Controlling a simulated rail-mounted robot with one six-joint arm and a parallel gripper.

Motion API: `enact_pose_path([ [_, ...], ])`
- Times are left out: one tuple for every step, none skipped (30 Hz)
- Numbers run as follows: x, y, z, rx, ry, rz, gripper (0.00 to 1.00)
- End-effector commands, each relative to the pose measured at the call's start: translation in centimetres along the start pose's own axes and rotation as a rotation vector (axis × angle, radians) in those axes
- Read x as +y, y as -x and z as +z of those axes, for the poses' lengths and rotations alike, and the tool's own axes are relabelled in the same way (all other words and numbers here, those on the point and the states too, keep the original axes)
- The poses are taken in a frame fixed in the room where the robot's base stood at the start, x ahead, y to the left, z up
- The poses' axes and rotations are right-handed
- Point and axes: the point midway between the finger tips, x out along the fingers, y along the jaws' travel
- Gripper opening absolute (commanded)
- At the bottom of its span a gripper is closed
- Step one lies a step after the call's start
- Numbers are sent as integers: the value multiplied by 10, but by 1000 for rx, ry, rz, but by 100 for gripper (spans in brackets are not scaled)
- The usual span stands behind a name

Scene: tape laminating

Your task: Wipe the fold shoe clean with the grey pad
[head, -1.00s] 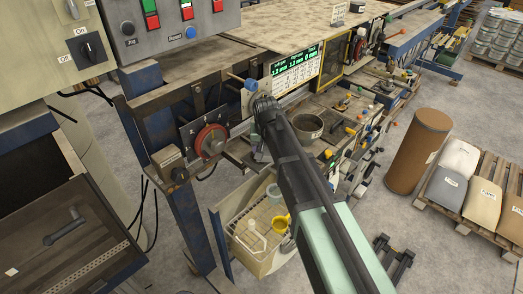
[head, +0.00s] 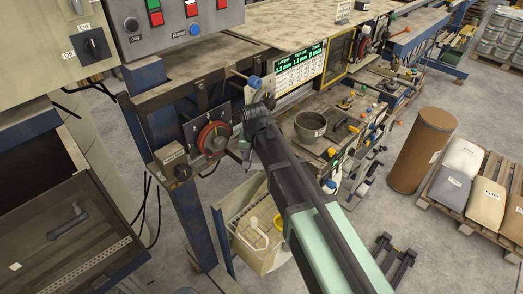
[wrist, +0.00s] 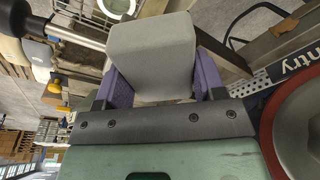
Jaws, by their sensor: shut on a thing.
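The grey pad (wrist: 152,50) is a pale block in the wrist view. The purple fingers of my gripper (wrist: 165,88) are shut on it from both sides. In the head view my gripper (head: 244,150) is small and mostly hidden by my arm, beside the red-ringed wheel on the machine's front. I cannot pick out the fold shoe for certain in either view. Whether the pad touches anything is also not clear.
The red-ringed wheel (head: 213,137) is close on the right in the wrist view, with a plate lettered "ntry". A blue knob (head: 253,82) sticks out above.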

Motion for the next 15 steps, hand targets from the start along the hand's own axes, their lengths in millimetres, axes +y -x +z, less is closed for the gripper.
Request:
enact_pose_path([
  [-4, 1, 6, -1, 1, -1, 44],
  [-6, 1, 8, -1, 0, -1, 44],
  [-8, 2, 10, -1, 0, -1, 44],
  [-9, 2, 11, -1, 0, -1, 44],
  [-10, 2, 12, -1, 0, -1, 44],
  [-10, 2, 12, -1, 0, 0, 44],
  [-10, 2, 11, -1, 0, 0, 44],
  [-10, 2, 11, -1, -1, 0, 44],
  [-10, 2, 11, 0, -1, 0, 44],
  [-10, 2, 11, 0, -1, 0, 44],
  [-10, 2, 11, 0, -1, 0, 44],
  [-10, 3, 11, 0, -1, 0, 44],
  [-10, 4, 10, 0, -1, 0, 44],
  [-10, 7, 10, 0, -1, 0, 44],
  [-10, 11, 9, 0, -1, 0, 44],
])
